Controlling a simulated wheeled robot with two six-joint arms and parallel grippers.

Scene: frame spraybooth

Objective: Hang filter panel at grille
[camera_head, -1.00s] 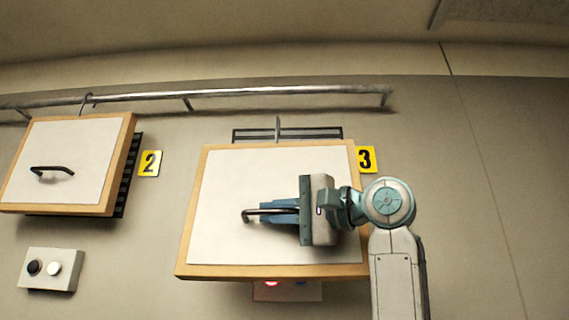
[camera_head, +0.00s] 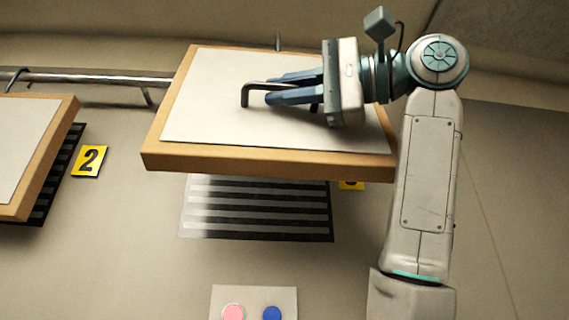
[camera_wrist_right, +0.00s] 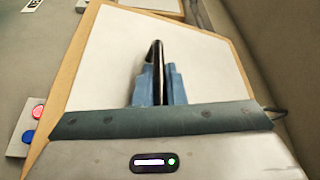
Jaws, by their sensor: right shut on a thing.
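The filter panel (camera_head: 210,123), a white board in a wooden frame, is held up in front of the wall, tilted with its lower edge towards me. My right gripper (camera_head: 270,93) is shut on its dark bar handle (camera_head: 245,92). The handle also shows between the blue fingers in the right wrist view (camera_wrist_right: 156,60). A hook tip (camera_head: 278,41) stands up behind the panel's top edge. The dark slatted grille (camera_head: 260,212) shows below the panel; its upper part is hidden. The panel covers part of the rail (camera_head: 110,77). My left gripper is not in view.
Another framed panel (camera_head: 25,140) hangs at the left by a yellow number 2 sign (camera_head: 89,161). A second yellow sign (camera_head: 351,185) is mostly hidden by the panel. A box with pink and blue buttons (camera_head: 253,300) is on the wall below the grille.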

